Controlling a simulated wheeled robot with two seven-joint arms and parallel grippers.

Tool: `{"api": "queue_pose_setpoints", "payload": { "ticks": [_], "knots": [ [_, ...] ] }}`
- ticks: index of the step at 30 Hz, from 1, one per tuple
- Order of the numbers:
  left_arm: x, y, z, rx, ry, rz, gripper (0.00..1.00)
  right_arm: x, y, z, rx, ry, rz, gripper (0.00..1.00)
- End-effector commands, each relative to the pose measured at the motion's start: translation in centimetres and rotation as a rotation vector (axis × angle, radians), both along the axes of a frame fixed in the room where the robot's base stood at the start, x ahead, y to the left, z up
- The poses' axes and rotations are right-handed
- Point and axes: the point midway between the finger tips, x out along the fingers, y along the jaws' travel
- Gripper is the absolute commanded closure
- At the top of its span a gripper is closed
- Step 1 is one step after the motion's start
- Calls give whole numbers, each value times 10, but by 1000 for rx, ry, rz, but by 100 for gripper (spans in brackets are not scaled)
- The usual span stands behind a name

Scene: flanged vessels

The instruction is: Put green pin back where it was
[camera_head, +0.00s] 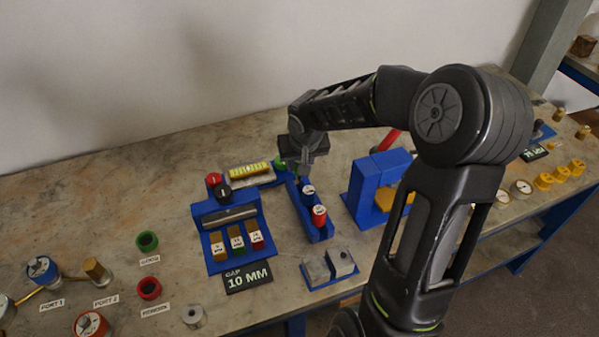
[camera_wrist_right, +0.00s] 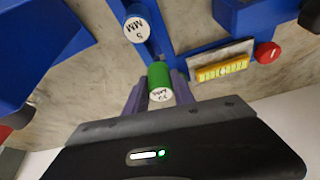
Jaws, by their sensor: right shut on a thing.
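The green pin (camera_wrist_right: 160,80) sits between the two fingers of my right gripper (camera_wrist_right: 160,92) in the right wrist view, its white labelled end facing the camera. The right gripper (camera_head: 302,172) is shut on it, over the far end of the blue pin rack (camera_head: 325,232). A bit of green shows beside the fingers in the head view. The rack holds a blue pin (camera_head: 308,191) and a red pin (camera_head: 319,215). The blue pin, marked 5 MM (camera_wrist_right: 136,28), also shows near the green pin in the wrist view. I cannot tell whether the green pin's lower end is in a hole. My left gripper is not in view.
A yellow level (camera_head: 250,169) lies left of the rack. A blue stand (camera_head: 228,262) with coloured blocks is at its left, a blue arch (camera_head: 366,185) at its right. Bare table shows at the far left.

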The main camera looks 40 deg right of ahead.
Motion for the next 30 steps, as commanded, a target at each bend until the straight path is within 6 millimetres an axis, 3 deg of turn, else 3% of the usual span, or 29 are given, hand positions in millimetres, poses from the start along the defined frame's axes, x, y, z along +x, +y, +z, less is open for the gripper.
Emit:
{"api": "queue_pose_setpoints", "payload": {
  "ticks": [9,28,29,30],
  "knots": [
    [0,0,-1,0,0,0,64,-1,0,-36,1,3,1,100],
    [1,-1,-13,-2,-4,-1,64,0,0,-47,1,0,0,100],
    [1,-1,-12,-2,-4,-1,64,0,0,-45,1,0,0,68],
    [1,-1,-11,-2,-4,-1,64,-1,0,-45,2,1,0,65]
  ]
}}
